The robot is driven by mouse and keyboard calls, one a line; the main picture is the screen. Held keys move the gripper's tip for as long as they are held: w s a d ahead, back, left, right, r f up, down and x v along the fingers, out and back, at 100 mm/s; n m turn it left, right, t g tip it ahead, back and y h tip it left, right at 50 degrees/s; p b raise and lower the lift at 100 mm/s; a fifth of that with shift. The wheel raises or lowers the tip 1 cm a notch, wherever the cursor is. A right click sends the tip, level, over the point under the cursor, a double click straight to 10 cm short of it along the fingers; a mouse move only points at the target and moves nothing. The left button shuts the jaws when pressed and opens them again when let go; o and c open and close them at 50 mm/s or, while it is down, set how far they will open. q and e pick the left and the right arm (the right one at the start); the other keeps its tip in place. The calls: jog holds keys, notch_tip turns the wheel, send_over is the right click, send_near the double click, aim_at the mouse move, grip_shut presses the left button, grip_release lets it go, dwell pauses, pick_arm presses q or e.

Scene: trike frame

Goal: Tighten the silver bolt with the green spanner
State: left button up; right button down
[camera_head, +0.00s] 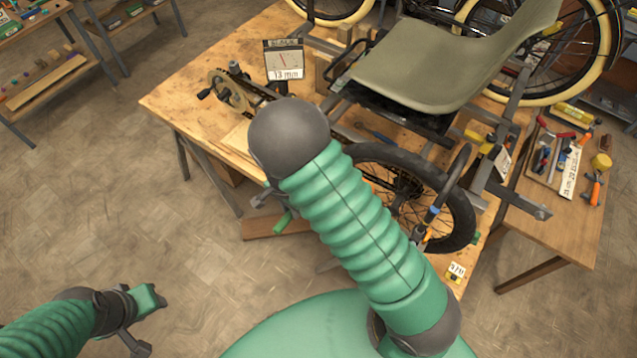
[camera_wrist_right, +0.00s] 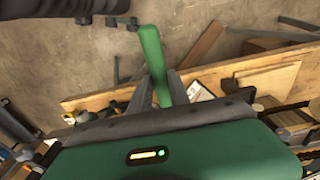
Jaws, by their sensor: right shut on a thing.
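The green spanner (camera_wrist_right: 151,55) is held in my right gripper (camera_wrist_right: 160,88); the two grey fingers close on its handle from both sides. In the head view a short green piece of the spanner (camera_head: 283,222) shows beside my right gripper (camera_head: 268,199), by the near edge of the workbench. The rest of it is hidden by my right arm. I cannot make out the silver bolt in either view.
The wooden workbench (camera_head: 185,98) carries a trike frame with a seat (camera_head: 440,62), a black-tyred wheel (camera_head: 462,215) and a crank (camera_head: 228,90). A sign reading 13 mm (camera_head: 284,62) stands near the crank. A tool table (camera_head: 575,225) is at the right. The left floor is free.

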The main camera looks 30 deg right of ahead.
jog(key=shift+w, duration=0.15)
jog(key=shift+s+d+n, duration=0.25)
jog(key=shift+s+n, duration=0.25)
jog(key=shift+s, duration=0.1)
jog(key=shift+s+d+n, duration=0.25)
jog(key=shift+s+n, duration=0.25)
jog(key=shift+s, duration=0.05)
jog(key=c, duration=1.9)
grip_release()
grip_shut()
jog(key=shift+r, duration=0.1)
